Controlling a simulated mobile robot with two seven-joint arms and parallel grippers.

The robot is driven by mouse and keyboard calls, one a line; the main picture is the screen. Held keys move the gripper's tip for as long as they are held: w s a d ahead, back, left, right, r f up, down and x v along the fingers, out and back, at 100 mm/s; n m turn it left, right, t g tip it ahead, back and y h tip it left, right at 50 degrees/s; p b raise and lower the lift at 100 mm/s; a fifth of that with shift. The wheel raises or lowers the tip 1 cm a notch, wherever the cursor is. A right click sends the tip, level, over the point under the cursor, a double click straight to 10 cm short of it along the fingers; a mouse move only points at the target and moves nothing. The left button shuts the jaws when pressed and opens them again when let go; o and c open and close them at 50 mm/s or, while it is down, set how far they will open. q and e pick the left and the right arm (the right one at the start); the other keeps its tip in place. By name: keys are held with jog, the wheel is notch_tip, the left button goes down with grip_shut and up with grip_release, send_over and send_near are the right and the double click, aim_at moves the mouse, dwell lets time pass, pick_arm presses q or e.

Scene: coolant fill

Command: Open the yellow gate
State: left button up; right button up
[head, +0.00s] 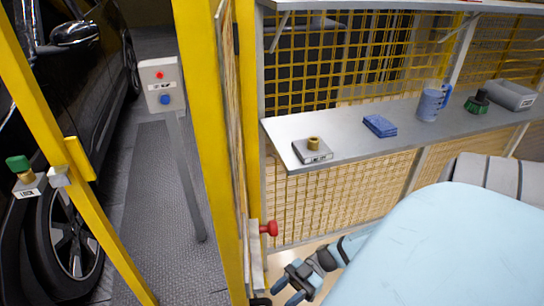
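The yellow gate (205,150) stands nearly edge-on to me, its mesh panel a narrow strip. A passage shows clear between it and the yellow post (50,125) on the left. A red knob (268,228) sits on a grey bracket low on the gate's right side. My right gripper (287,291) is at the bottom of the head view, below and right of the red knob and apart from it. Its fingers look spread, with nothing between them. My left gripper is not in view.
A lock plate with a green knob (18,164) is at the left post. Beyond the passage stand a button box (160,83) on a pole and a black car (60,130). A shelf (350,140) holds a brass-knobbed block, blue cloth, blue jug, green-and-black item and grey container.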

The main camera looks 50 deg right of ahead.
jog(key=s+d, duration=0.1)
jog(key=d, duration=0.7)
jog(key=shift+s+d, duration=0.3)
jog(key=shift+s, duration=0.05)
jog(key=shift+a, duration=0.1)
